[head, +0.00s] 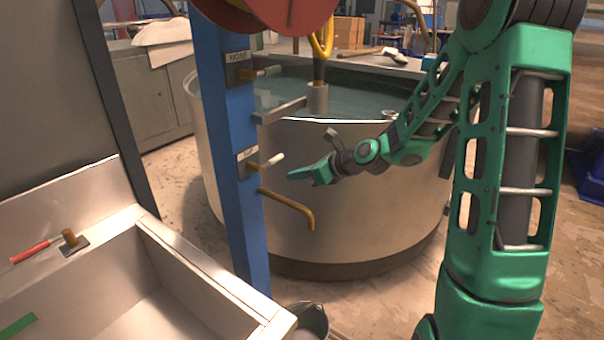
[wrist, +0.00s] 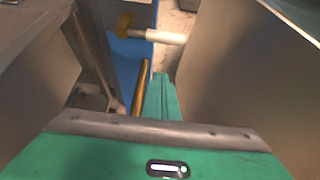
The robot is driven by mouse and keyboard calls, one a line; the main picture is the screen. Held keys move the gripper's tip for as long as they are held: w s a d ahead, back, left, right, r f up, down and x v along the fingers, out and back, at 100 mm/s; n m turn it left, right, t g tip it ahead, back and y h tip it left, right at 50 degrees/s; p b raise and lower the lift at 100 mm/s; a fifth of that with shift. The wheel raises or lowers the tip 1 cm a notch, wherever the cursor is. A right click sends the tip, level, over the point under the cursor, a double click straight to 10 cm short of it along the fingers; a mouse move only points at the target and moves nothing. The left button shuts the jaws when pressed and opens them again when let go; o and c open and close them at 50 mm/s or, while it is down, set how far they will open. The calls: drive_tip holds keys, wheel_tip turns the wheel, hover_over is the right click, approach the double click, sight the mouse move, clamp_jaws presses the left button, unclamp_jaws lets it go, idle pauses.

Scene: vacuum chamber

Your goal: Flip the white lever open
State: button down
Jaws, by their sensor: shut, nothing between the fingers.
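The white lever (head: 275,160) sticks out from a brass valve on the blue post, beside a small label plate. It points right and slightly up. In the wrist view the white lever (wrist: 165,37) lies across the top, pointing right from its brass fitting. My gripper (head: 291,175) is shut and empty, just right of and slightly below the lever's tip, apart from it in the head view. In the wrist view my gripper's fingers (wrist: 160,78) point up toward the lever, below its white handle. Whether they touch it cannot be told.
A brass spout (head: 290,206) bends out below the lever. A big round water tank (head: 330,215) stands behind. A metal trough (head: 190,262) and a red-handled lever (head: 30,252) are at left.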

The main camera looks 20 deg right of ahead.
sight(267, 162)
drive_tip(key=shift+w+a+r, duration=0.25)
drive_tip(key=shift+w+a, duration=0.2)
drive_tip(key=shift+w, duration=0.2)
drive_tip(key=shift+w+a+r, duration=0.25)
drive_tip(key=shift+w+a, duration=0.25)
drive_tip(key=shift+w, duration=0.2)
drive_tip(key=shift+w+a+r, duration=0.25)
drive_tip(key=shift+w+a, duration=0.2)
drive_tip(key=shift+w, duration=0.2)
